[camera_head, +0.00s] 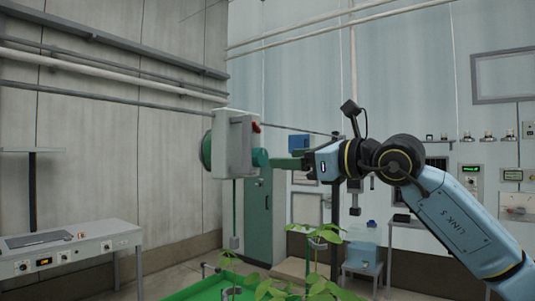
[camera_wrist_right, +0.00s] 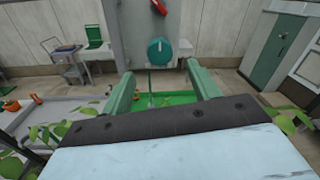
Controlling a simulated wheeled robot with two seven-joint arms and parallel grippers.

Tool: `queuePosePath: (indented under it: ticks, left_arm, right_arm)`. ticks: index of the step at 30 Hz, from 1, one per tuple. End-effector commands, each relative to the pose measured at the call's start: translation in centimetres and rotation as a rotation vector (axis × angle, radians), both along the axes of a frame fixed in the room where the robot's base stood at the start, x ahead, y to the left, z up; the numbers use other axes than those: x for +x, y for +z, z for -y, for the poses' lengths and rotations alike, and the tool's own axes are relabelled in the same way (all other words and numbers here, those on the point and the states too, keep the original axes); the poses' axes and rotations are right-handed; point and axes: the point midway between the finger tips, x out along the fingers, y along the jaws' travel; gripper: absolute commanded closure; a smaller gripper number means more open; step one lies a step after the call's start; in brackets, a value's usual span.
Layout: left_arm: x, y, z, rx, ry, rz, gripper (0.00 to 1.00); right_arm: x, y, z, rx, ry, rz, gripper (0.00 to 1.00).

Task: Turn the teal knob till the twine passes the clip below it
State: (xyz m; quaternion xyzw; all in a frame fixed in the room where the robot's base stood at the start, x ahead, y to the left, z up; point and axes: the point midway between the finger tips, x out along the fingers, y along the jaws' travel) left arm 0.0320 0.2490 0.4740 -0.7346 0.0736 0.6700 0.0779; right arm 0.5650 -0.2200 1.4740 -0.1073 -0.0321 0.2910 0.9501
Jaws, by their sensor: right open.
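A pale grey box (camera_head: 222,148) hangs left of centre in the head view, with a green disc (camera_head: 206,150) on its left side. The teal knob (camera_head: 260,157) sticks out of its right side; in the right wrist view it is a round teal face (camera_wrist_right: 160,51). My right gripper (camera_head: 272,162) has its green fingers open, pointing at the knob; in the wrist view the fingers (camera_wrist_right: 159,72) stand either side of it, with no contact visible. The twine (camera_head: 234,208) hangs below the box to a small grey block (camera_head: 235,242). I cannot make out the clip. My left gripper is out of view.
A red part (camera_head: 256,127) sits on the box above the knob. A green tray (camera_head: 195,289) with leafy plants (camera_head: 318,288) lies below. A grey control bench (camera_head: 75,251) stands at left, and a green cabinet (camera_head: 258,220) behind.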

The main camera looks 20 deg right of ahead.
Motion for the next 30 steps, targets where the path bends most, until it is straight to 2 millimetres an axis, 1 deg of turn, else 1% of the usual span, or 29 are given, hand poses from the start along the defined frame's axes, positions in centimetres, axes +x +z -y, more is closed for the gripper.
queuePosePath:
  ticks: [1, 3, 9, 15, 23, 30]
  left_arm:
    - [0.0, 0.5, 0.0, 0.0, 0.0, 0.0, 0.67]
    - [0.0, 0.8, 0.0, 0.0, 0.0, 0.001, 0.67]
    - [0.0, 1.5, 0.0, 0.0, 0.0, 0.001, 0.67]
    - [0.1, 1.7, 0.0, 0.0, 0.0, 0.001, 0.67]
    - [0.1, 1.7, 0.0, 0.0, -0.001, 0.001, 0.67]
    - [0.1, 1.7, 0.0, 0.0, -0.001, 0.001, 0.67]
  right_arm:
    - [0.9, 0.3, -0.8, 0.002, 0.003, -0.001, 0.4]
    - [2.1, 0.3, -1.5, 0.002, 0.002, -0.001, 0.4]
    - [4.5, 0.2, -3.1, 0.003, 0.001, 0.0, 0.4]
    - [5.5, 0.1, -3.8, 0.002, 0.001, 0.001, 0.4]
    - [5.5, 0.0, -3.8, 0.002, 0.001, 0.001, 0.4]
    - [5.5, 0.0, -3.8, 0.002, 0.0, 0.001, 0.71]
